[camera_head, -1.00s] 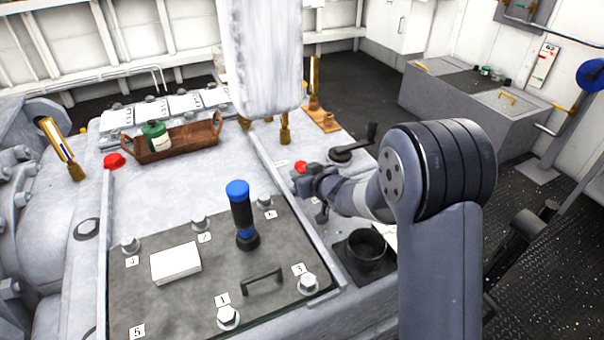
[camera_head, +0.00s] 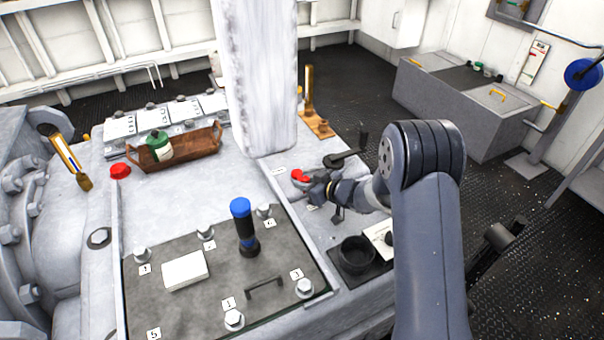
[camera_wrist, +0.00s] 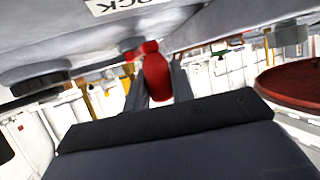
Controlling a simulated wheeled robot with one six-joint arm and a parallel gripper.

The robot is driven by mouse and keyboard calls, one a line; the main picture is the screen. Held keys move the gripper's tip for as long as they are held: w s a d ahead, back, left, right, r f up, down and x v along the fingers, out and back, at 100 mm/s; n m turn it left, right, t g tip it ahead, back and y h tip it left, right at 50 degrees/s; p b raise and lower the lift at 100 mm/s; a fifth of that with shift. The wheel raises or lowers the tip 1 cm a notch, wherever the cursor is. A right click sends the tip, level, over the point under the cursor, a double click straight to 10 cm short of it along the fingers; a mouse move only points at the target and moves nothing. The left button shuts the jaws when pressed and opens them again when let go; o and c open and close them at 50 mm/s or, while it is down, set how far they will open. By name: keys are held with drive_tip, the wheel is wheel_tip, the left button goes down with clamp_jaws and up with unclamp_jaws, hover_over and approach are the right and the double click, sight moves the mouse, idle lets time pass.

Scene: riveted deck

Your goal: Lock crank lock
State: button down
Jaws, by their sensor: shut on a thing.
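A small red lock handle (camera_head: 300,176) sits on the grey deck housing, just left of my gripper (camera_head: 311,183). In the wrist view the red handle (camera_wrist: 155,75) stands between the two fingers of my gripper (camera_wrist: 158,82), which is shut on it. A white label ending in "CK" (camera_wrist: 118,4) is on the grey surface beside it. The black crank (camera_head: 347,157) lies just behind and right of the gripper in the head view. The lock's inner parts are hidden.
A white column (camera_head: 258,80) stands close behind the handle. A black round cup (camera_head: 357,254) is in front of the gripper. A dark plate (camera_head: 210,290) with numbered bolts and a blue-topped handle (camera_head: 241,215) lies to the left. A wooden tray (camera_head: 190,150) is farther back.

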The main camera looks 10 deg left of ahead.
drive_tip(key=shift+w+d+r+n+g+y+p, duration=0.3)
drive_tip(key=shift+w+r+n+g+p, duration=0.15)
drive_tip(key=shift+p, duration=0.2)
drive_tip(key=shift+d+f+n+g, duration=0.1)
drive_tip(key=shift+f+n+g, duration=0.15)
drive_tip(key=shift+f+n, duration=0.1)
drive_tip(key=shift+s, duration=0.1)
drive_tip(key=c, duration=1.2)
unclamp_jaws()
drive_tip(key=shift+f, duration=0.1)
drive_tip(key=shift+d, duration=0.1)
drive_tip(key=v, duration=0.7)
drive_tip(key=shift+s+d, duration=0.1)
drive_tip(key=shift+d, duration=0.1)
